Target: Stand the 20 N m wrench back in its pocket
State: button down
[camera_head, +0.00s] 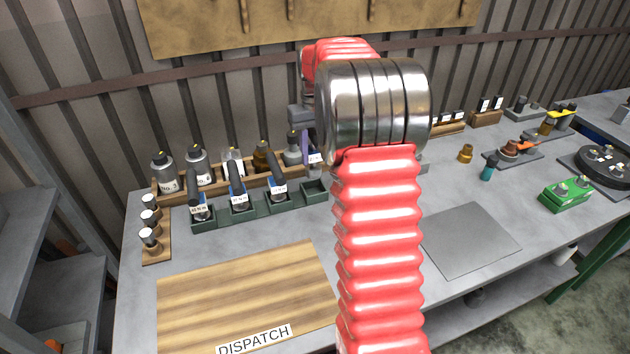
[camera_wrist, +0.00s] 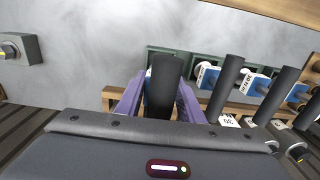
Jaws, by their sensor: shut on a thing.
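My gripper (camera_head: 309,143) is at the back of the bench, partly hidden by my arm. In the wrist view its two purple fingers (camera_wrist: 160,97) are shut on a black-handled wrench (camera_wrist: 164,76). A white label on the held wrench (camera_head: 315,158) shows beside the fingers in the head view, too small to read fully. The green rack (camera_head: 262,208) stands just in front and below, with several blue-bodied wrenches (camera_head: 238,199) upright in it. An open pocket (camera_head: 314,187) shows at its right, near under the held wrench. I cannot tell whether the wrench touches the rack.
A wooden rack (camera_head: 220,184) of several bottles stands close behind the green rack. A wooden dispatch board (camera_head: 245,295) lies in front, and a grey plate (camera_head: 468,240) to the right. Round-topped pieces on a wooden strip (camera_head: 155,255) stand at the left. The right-hand bench holds several small parts.

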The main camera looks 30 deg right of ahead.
aim_at(315, 168)
jog(key=shift+f, duration=2)
jog(key=shift+f, duration=0.1)
jog(key=shift+f, duration=1.8)
jog(key=shift+f, duration=0.1)
jog(key=c, duration=1.2)
grip_release()
notch_tip(315, 168, up, 12)
jog(key=shift+s+r, duration=0.1)
